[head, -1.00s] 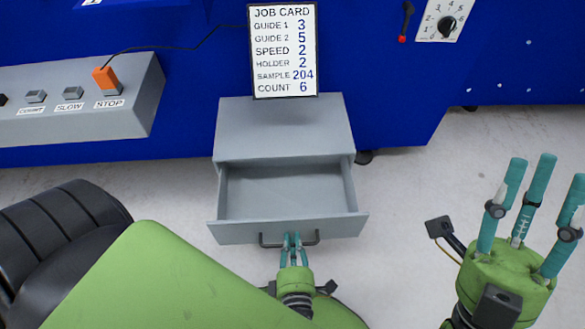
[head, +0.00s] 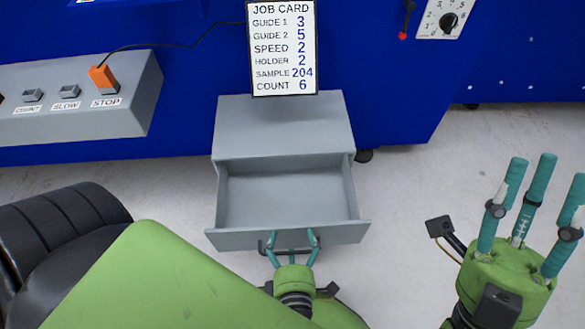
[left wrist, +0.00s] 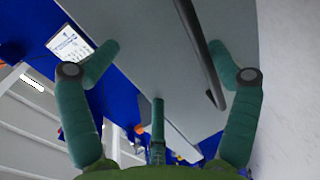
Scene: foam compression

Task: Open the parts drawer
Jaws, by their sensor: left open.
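The grey parts drawer (head: 290,198) is pulled out of its grey cabinet (head: 283,127), and its inside looks empty in the head view. Its dark bar handle (head: 265,246) is on the front panel; the handle (left wrist: 203,55) also crosses the left wrist view. My left gripper (head: 292,241) is at the handle with its teal fingers spread open. In the left wrist view its fingers (left wrist: 158,75) stand apart on either side of the handle. Whether any finger touches the handle I cannot tell. My right gripper (head: 532,205) stands at the right with its fingers apart, open and empty.
A job card (head: 283,48) stands at the back of the cabinet top. A grey button panel (head: 75,105) with an orange piece (head: 102,77) on it is at the left. A blue machine (head: 400,110) stands behind. Pale floor (head: 420,190) is clear right of the drawer.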

